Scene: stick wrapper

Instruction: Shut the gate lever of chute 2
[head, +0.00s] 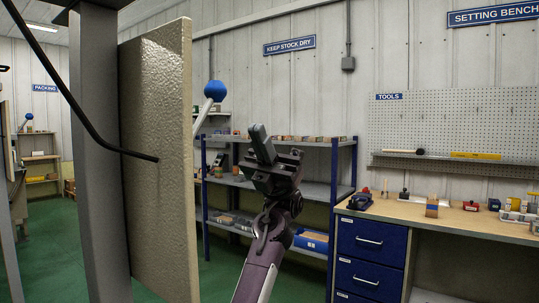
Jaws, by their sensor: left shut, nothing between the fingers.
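A lever with a blue ball knob (215,90) on a pale rod sticks up to the right from behind the edge of a tall beige panel (158,160). The panel hides its lower end, and I see no chute number. My left gripper (258,130) is shut and empty, pointing up, to the right of and lower than the knob in the picture, apart from it. A smaller blue ball knob (29,116) shows far off at the left edge. My right gripper is not in view.
A grey post (98,170) and a bent black rod (95,125) stand close at left, by the panel. Blue-framed shelves (333,190) are behind my gripper. A workbench with blue drawers (368,241) is at right. Green floor shows at left.

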